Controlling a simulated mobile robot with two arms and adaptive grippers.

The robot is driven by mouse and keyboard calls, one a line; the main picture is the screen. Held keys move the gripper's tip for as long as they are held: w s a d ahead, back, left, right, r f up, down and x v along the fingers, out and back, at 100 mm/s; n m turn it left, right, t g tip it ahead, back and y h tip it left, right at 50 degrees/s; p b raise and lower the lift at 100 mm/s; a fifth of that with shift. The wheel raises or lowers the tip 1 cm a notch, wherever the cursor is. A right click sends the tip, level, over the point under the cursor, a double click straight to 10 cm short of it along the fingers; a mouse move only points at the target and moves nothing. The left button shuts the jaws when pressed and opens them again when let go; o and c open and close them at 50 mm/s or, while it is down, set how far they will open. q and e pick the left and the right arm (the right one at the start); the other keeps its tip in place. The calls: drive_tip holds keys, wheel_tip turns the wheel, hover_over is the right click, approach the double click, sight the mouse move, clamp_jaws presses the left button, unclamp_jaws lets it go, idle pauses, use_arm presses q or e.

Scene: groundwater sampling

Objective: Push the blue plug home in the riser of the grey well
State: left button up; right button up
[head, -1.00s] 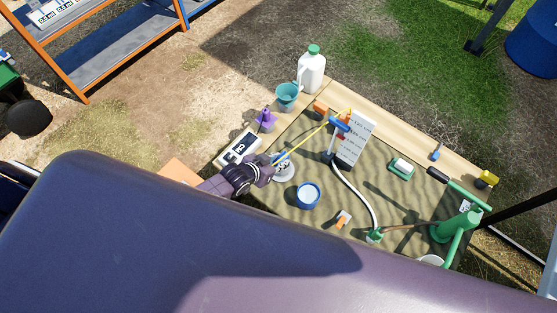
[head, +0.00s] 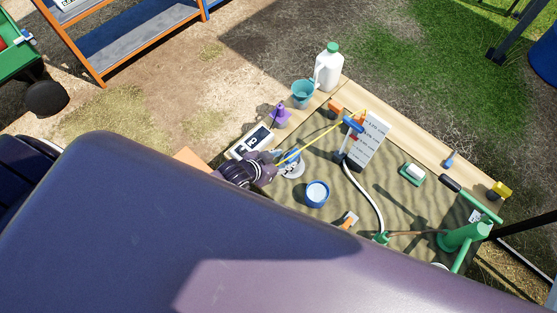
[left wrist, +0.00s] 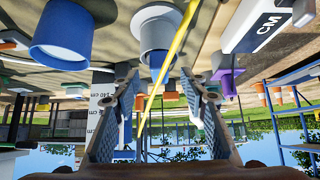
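The grey well (head: 292,169) is a pale round fitting on the sandy tabletop, right beside my left gripper. In the left wrist view, its grey cylinder (left wrist: 155,29) hangs from the top of the picture. The blue plug (left wrist: 157,63) shows at the end of that riser, beyond and between my fingertips. I cannot tell how deep it sits. My left gripper (left wrist: 160,78) is open, with a clear gap between its fingers. It also shows in the head view (head: 277,158). My right gripper is not in view.
A yellow strip (head: 320,137) runs past my left fingers to a blue-topped stand by a white scale board (head: 371,140). A blue-rimmed cup (head: 317,194), a CM meter (head: 249,142) and a purple cone (head: 281,116) are close by. A green pump (head: 462,237) stands at right.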

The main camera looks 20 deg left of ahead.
use_arm(q)
drive_tip(key=v, duration=0.3)
drive_tip(key=shift+s+r, duration=0.15)
idle(0.6)
drive_tip(key=s+a+f+n+g+y+p, duration=0.1)
drive_tip(key=s+a+f+g, duration=0.15)
drive_tip(key=s+f, duration=0.5)
drive_tip(key=s+a+f+g+y+p, duration=0.1)
drive_tip(key=s+a+f+y, duration=0.1)
drive_tip(key=s+a+f, duration=0.35)
drive_tip(key=s+f+g, duration=0.1)
drive_tip(key=s+f, duration=0.3)
drive_tip(key=s, duration=0.3)
drive_tip(key=s+d+f+g, duration=0.1)
drive_tip(key=s+f, duration=0.3)
drive_tip(key=s, duration=0.4)
drive_tip(key=s+d+f+g, duration=0.1)
drive_tip(key=s+f, duration=0.3)
drive_tip(key=s, duration=0.4)
drive_tip(key=shift+n+g+p, duration=0.3)
drive_tip(key=shift+g, duration=0.25)
